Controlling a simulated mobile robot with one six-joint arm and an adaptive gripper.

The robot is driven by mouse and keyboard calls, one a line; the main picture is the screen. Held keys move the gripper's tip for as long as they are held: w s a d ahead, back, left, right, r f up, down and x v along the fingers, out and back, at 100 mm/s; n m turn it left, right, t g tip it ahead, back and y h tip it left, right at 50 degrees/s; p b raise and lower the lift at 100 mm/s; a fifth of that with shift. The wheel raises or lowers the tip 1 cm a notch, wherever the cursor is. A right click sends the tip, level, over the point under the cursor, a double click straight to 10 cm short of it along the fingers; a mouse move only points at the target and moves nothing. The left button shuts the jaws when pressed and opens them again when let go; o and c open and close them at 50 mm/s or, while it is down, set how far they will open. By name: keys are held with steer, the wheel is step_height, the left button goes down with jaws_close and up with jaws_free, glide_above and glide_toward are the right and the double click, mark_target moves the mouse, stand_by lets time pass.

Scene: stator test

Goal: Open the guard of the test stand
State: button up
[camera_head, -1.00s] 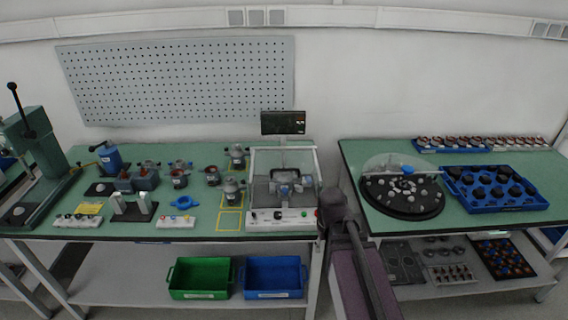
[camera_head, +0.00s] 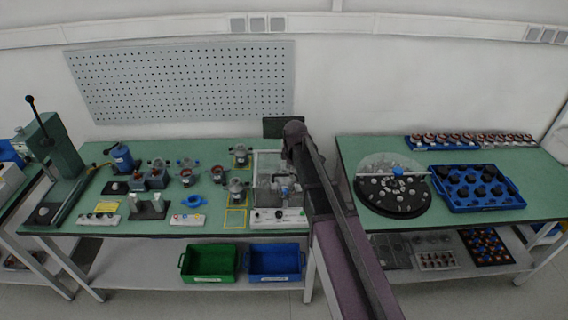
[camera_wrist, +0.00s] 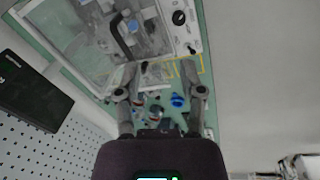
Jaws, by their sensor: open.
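The test stand (camera_head: 283,216) is a white box with knobs and buttons on its front panel, at the right end of the left bench. Its clear, pale-framed guard (camera_head: 266,155) shows above it, partly hidden by my arm; I cannot tell surely whether it is fully down. In the wrist view the guard (camera_wrist: 62,27) fills the upper left, and the control panel with a black knob (camera_wrist: 179,18) is at the top right. My gripper (camera_wrist: 160,78) is open and empty, its fingers pointing toward the stand. In the head view my arm hides the fingers.
A dark monitor (camera_head: 275,127) stands behind the test stand; its back corner is close in the wrist view (camera_wrist: 30,90). The pegboard (camera_head: 180,80) is on the wall. Several motor parts (camera_head: 236,190) stand left of the stand. A round turntable (camera_head: 393,195) is on the right bench.

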mark_target(284, 175)
steer(key=w+a+r+n+p, duration=0.3)
steer(key=w+r, duration=0.2)
steer(key=shift+w+n, duration=0.25)
steer(key=shift+n, duration=0.05)
steer(key=shift+f, duration=0.2)
steer(key=w+f+b, duration=0.1)
steer(key=f+b, duration=0.7)
steer(key=w+f+b, duration=0.1)
steer(key=f+b, duration=0.4)
steer(key=shift+w+f, duration=0.1)
steer(key=shift+w, duration=0.25)
stand_by(0.3)
stand_by(0.4)
jaws_close()
